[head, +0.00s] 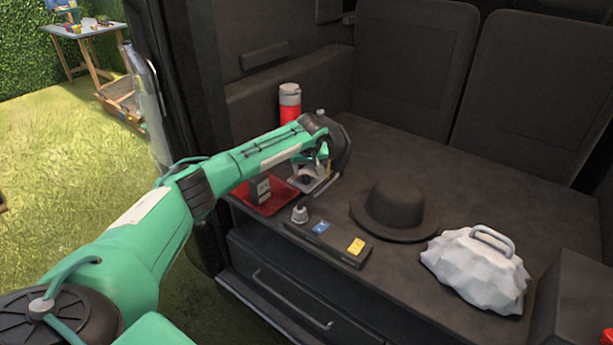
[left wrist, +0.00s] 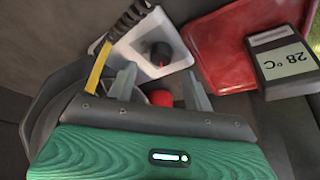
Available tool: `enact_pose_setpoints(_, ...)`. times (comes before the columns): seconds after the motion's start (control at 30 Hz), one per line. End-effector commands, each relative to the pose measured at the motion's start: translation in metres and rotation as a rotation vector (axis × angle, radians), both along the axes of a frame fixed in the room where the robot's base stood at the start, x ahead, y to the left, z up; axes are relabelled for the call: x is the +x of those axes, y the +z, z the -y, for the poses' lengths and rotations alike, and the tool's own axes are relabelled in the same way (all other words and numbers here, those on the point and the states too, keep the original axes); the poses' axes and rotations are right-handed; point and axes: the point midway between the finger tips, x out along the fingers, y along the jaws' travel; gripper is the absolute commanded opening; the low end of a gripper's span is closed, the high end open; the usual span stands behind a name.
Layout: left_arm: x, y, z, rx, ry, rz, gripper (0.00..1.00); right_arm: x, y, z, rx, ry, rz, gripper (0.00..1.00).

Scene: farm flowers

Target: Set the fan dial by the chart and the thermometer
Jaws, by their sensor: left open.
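The dial is a black knob with a red mark (left wrist: 161,53) on a white square plate (left wrist: 178,64); the plate (head: 293,184) lies on the dark deck beside the red tray. I cannot make out a chart. My right gripper is out of view.
The red tray (head: 280,199) is near the deck's edge. A red bottle (head: 290,112) stands behind the arm. A dark strip with blue and yellow tiles (head: 338,249), a black hat (head: 394,208) and a white lumpy object (head: 475,272) lie to the right. Drawers (head: 290,285) are below.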

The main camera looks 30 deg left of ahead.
Motion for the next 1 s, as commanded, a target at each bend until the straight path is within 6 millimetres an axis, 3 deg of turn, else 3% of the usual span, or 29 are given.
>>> enact_pose_setpoints(0.1,0.006,-0.019,-0.005,-0.001,0.002,-0.001,0.51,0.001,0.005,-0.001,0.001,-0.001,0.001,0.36)
enact_pose_setpoints(0.3,0.012,-0.038,-0.01,-0.001,0.002,0.0,0.51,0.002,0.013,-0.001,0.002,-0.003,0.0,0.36)
enact_pose_setpoints(0.73,0.014,-0.044,-0.012,0.0,0.0,0.001,0.51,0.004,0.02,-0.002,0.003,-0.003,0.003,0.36)
enact_pose_setpoints(0.93,0.014,-0.044,-0.012,0.001,0.0,0.001,0.12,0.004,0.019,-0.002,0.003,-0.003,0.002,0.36)
enact_pose_setpoints(1.0,0.014,-0.044,-0.012,0.001,0.0,0.001,0.07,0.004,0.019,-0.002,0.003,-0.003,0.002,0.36)
